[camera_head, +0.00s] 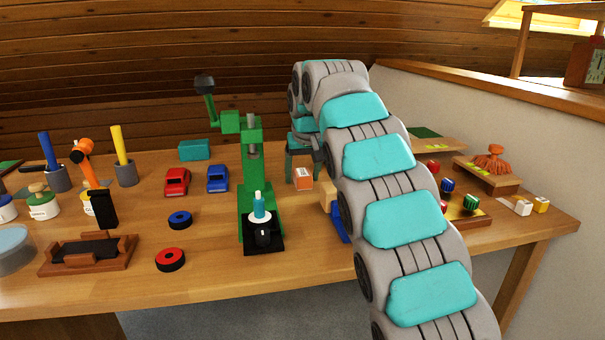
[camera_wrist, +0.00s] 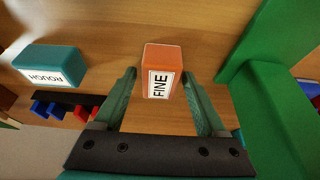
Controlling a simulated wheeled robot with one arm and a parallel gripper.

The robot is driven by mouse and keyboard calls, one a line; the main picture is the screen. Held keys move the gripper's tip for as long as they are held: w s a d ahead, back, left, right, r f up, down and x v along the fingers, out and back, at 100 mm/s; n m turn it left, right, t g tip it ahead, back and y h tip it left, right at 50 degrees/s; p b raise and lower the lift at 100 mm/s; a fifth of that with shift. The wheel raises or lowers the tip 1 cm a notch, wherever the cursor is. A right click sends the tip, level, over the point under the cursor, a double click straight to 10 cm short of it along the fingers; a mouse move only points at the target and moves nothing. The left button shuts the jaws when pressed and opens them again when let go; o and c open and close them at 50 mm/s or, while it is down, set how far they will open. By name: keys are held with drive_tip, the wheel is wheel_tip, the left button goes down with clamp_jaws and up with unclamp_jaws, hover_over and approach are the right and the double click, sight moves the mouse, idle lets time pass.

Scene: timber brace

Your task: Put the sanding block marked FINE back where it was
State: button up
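The orange sanding block marked FINE (camera_wrist: 163,68) shows in the wrist view between the two fingers of my gripper (camera_wrist: 161,76), its white label facing me. A narrow gap shows on each side, so the fingers are open around it and do not appear to grip it. In the head view the orange block (camera_head: 303,179) is just below my gripper (camera_head: 300,165), right of the green press. It appears to rest on the bench. The teal block marked ROUGH (camera_wrist: 52,66) lies left in the wrist view, and it also shows at the back of the bench (camera_head: 195,149).
The green press (camera_head: 250,185) stands close beside my gripper and also fills the wrist view's right side (camera_wrist: 270,115). Trays and small blocks crowd the bench's right end.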

drive_tip(key=p+v, duration=0.2)
drive_tip(key=v, duration=1)
drive_tip(key=shift+r, duration=0.15)
idle(0.4)
